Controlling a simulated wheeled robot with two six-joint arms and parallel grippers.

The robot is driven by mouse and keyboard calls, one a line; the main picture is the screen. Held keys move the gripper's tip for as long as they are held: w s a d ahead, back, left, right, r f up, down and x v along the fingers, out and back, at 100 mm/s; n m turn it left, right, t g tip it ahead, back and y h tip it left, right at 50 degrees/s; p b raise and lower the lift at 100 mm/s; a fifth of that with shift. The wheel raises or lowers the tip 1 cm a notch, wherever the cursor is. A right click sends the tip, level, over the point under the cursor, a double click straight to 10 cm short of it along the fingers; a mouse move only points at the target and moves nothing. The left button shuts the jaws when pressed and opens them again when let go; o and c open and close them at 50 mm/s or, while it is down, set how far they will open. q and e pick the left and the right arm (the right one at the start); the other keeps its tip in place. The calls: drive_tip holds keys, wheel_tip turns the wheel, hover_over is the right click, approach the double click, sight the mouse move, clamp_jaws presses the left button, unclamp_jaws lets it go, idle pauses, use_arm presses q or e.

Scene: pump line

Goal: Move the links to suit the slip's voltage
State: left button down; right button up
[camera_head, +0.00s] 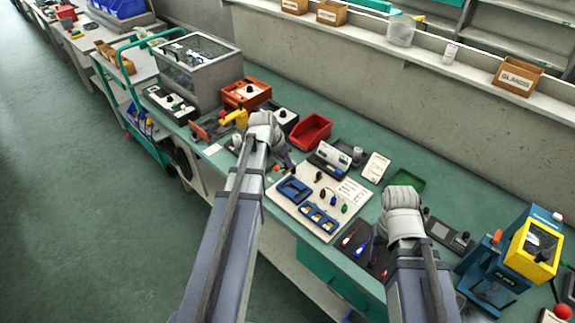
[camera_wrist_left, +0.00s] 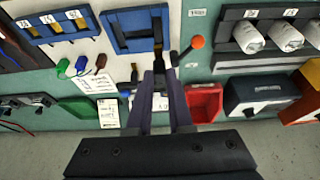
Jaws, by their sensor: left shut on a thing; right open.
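A white board (camera_head: 300,228) on the bench carries a blue square housing (camera_head: 294,190) and a blue terminal block (camera_head: 320,217). In the left wrist view the block (camera_wrist_left: 55,36) shows brass-coloured links in three labelled slots. Red-brown, blue and green lead ends (camera_wrist_left: 80,68) lie beside it. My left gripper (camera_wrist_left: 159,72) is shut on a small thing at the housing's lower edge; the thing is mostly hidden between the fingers.
A red bin (camera_head: 311,131) and a green tray (camera_head: 407,180) stand behind the board. An orange knob on a dark shaft (camera_wrist_left: 197,42) is close beside my left fingers. A blue and yellow machine (camera_head: 535,250) stands at right. Bench space between things is narrow.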

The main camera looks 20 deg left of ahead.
sight(285, 171)
use_arm(q)
drive_tip(key=shift+f+b, duration=2.7)
use_arm(e)
drive_tip(key=shift+f, duration=2.7)
use_arm(q)
drive_tip(key=shift+f+b, duration=0.95)
use_arm(e)
drive_tip(key=shift+f, duration=1)
use_arm(q)
drive_tip(key=c, duration=0.7)
unclamp_jaws()
drive_tip(key=shift+c, duration=0.2)
drive_tip(key=shift+o, duration=0.3)
drive_tip(key=shift+o, duration=0.5)
drive_tip(key=shift+r, duration=0.2)
use_arm(e)
drive_tip(key=shift+r, duration=0.2)
